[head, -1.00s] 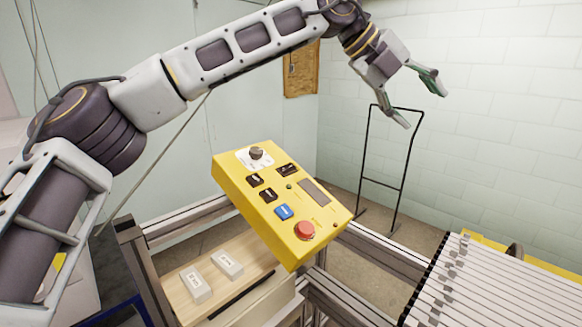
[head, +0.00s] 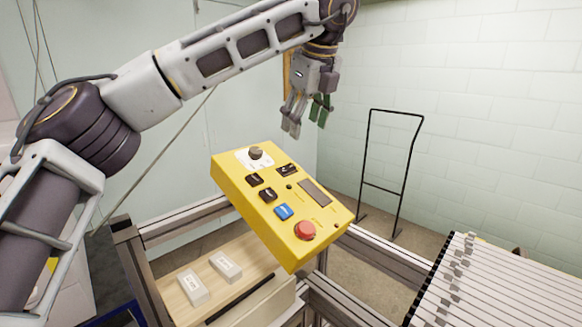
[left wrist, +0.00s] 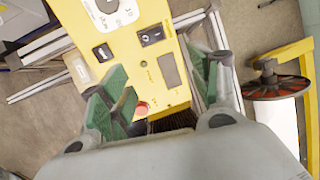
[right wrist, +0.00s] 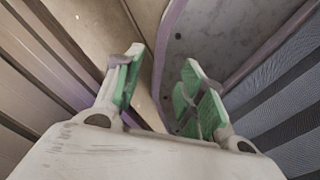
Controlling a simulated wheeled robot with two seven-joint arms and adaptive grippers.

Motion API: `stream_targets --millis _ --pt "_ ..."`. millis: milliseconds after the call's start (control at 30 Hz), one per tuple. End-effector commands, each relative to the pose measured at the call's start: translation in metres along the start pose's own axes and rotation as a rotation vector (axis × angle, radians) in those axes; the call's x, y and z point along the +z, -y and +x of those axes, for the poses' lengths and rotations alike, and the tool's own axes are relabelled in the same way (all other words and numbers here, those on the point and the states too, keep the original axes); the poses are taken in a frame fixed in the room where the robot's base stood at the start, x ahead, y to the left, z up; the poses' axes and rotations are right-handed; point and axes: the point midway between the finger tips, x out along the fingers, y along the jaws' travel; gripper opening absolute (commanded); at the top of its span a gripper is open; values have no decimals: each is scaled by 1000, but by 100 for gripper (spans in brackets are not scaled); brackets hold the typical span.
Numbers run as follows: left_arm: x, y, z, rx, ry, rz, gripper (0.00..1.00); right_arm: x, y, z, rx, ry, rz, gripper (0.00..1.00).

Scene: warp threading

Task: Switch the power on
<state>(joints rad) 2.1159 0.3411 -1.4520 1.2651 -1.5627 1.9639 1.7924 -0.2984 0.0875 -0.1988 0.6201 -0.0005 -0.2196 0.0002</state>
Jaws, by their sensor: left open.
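The yellow control box (head: 235,190) stands tilted on the frame in the head view. Its face carries a round knob (head: 256,153) on a white plate, a black rocker switch (head: 286,170), black buttons, a blue button (head: 284,212) and a red mushroom button (head: 304,230). My left gripper (head: 307,118) is open and empty, above and behind the box, fingers down. In the left wrist view, the rocker switch (left wrist: 151,35) lies ahead of the fingers, apart from them. The switch's position is too small to tell. My right gripper (right wrist: 162,68) is open and empty, away from the box.
Metal rails (head: 385,262) run around the box. A wooden board (head: 240,255) holds two light blocks with labels. A striped warp bed (head: 490,285) lies at the right. A black stand (head: 390,190) is behind. A reel (left wrist: 275,87) shows in the left wrist view.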

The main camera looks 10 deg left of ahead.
Motion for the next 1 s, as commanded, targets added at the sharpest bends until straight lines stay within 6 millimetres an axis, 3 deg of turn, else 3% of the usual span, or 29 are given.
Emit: stream_targets --millis 333,633,1000 --pt "7 -7 -1 28 34 -40 62 -2 10 1 -10 -2 5 40" --pt "8 -7 4 28 33 -39 62 -2 7 0 -7 -2 3 40" --pt "9 -8 38 28 31 -38 62 1 -4 -3 4 1 -2 40"
